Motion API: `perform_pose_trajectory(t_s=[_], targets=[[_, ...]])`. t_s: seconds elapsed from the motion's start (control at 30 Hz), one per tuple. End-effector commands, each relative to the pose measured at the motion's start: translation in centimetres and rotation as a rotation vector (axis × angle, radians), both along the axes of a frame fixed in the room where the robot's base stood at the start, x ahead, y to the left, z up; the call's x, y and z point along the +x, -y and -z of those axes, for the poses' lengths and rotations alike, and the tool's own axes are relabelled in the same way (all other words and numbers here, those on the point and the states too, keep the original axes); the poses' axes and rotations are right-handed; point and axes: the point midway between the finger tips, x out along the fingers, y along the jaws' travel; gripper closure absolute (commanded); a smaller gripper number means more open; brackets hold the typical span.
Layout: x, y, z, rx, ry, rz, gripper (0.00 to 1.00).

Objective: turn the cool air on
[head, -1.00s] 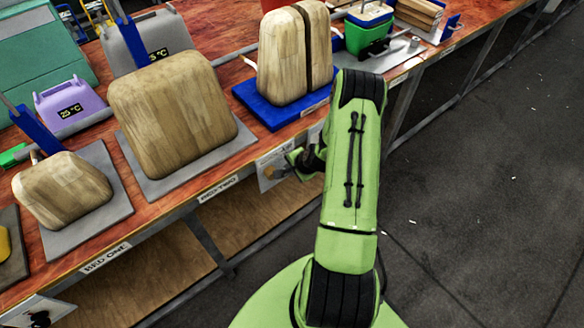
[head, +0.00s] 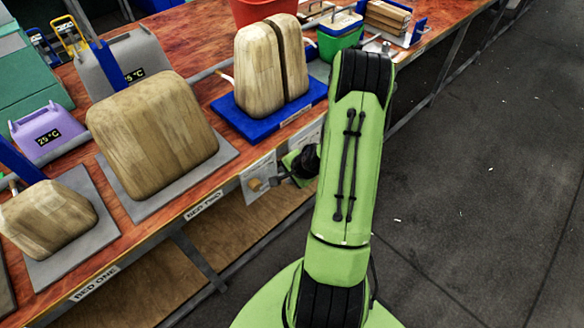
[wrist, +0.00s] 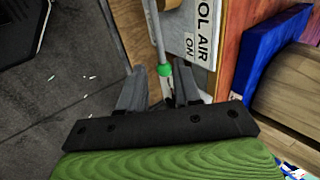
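A white panel (wrist: 195,42) lettered "…OL AIR" and "ON" fills the upper middle of the wrist view. A thin grey rod (wrist: 157,35) with a green band (wrist: 165,70) runs beside it. My gripper (wrist: 160,68) is open, with one finger on each side of the banded rod. I cannot tell whether either finger touches it. In the head view a white panel with a tan knob (head: 256,184) is on the bench front, and my gripper (head: 283,179) is just right of it, partly hidden by my arm.
An open lower shelf (head: 155,285) lies below. Grey floor at right is clear.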

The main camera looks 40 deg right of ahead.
Motion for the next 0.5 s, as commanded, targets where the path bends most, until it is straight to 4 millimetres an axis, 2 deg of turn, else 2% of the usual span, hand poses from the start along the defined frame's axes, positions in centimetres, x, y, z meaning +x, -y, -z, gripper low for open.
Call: perform_pose_trajectory(t_s=[0.03, 0.2, 0.5], targets=[[-0.7, 0.1, -1.3, -0.003, 0.000, 0.002, 0.67], [-2.3, 0.0, -3.5, -0.002, 0.000, 0.000, 0.67], [-2.6, 0.0, -3.8, -0.001, -0.001, -0.001, 0.67]])
